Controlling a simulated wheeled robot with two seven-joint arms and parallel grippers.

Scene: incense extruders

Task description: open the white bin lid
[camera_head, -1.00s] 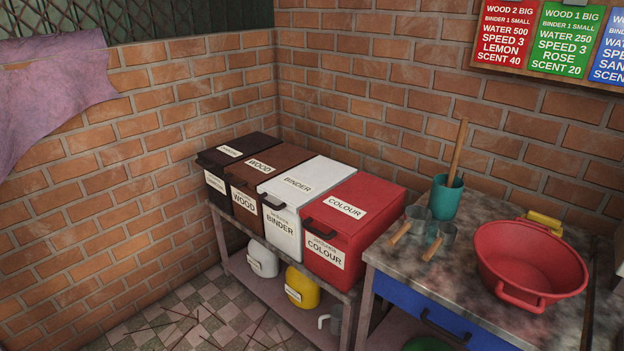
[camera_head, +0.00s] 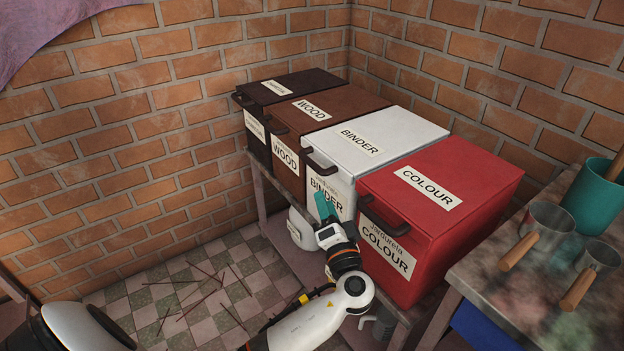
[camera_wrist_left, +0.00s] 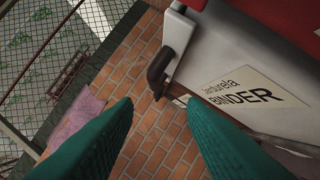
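The white bin (camera_head: 340,190), labelled BINDER, stands on a low shelf between the brown WOOD bin and the red COLOUR bin. Its white lid (camera_head: 385,135) is shut, with a dark handle (camera_head: 318,162) on the front edge. My left gripper (camera_head: 325,205) is just in front of the white bin's front face, below the handle. In the left wrist view the two teal fingers (camera_wrist_left: 160,125) are spread apart with nothing between them. The handle (camera_wrist_left: 160,70) is ahead of the fingertips there, apart from them. My right gripper is not in view.
The red bin (camera_head: 440,225) stands close on the right, the brown bin (camera_head: 335,108) and the black bin (camera_head: 290,88) on the left. A table (camera_head: 500,270) with metal scoops (camera_head: 545,225) and a teal cup (camera_head: 595,195) is at the right. The tiled floor (camera_head: 140,300) at left holds scattered sticks.

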